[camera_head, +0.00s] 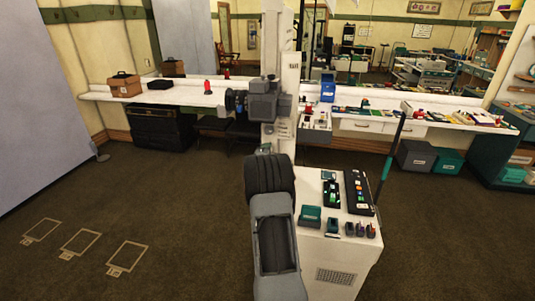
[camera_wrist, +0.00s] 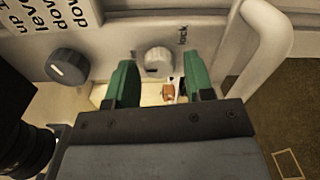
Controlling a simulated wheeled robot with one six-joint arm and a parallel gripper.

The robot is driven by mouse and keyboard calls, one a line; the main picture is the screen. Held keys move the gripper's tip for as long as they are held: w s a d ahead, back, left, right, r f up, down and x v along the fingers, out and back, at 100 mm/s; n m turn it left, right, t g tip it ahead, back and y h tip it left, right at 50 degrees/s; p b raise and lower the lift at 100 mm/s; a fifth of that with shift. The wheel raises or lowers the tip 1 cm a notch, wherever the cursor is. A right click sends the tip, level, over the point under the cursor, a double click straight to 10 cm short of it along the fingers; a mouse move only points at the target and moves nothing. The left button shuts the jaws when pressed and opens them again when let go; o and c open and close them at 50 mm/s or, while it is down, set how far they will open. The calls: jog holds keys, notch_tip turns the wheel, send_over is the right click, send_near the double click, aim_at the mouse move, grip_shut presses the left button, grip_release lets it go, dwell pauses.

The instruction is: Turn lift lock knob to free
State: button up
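In the wrist view a pale round knob (camera_wrist: 158,62) sits on a light grey panel (camera_wrist: 120,38), beside the printed word "lock". A darker grey knob (camera_wrist: 68,66) with a white mark sits to its left, by a label with "up", "level" and other words, partly cut off. My gripper (camera_wrist: 159,66) has two green fingers, apart, one on each side of the pale knob in the picture. There is a visible gap on both sides; I cannot tell how deep the fingers reach. In the head view the knobs and my fingers cannot be made out near the white upright column (camera_head: 290,85).
A thick pale curved bar (camera_wrist: 258,40) stands right of the panel in the wrist view. In the head view a long white counter (camera_head: 190,97) runs behind the column. A white cabinet (camera_head: 338,245) with several devices is front right.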

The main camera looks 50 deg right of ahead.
jog(key=shift+o, duration=0.7)
jog(key=shift+a, duration=0.1)
jog(key=shift+a, duration=0.2)
jog(key=b+v, duration=0.3)
jog(key=v, duration=1)
jog(key=shift+s, duration=0.2)
jog(key=shift+a, duration=0.1)
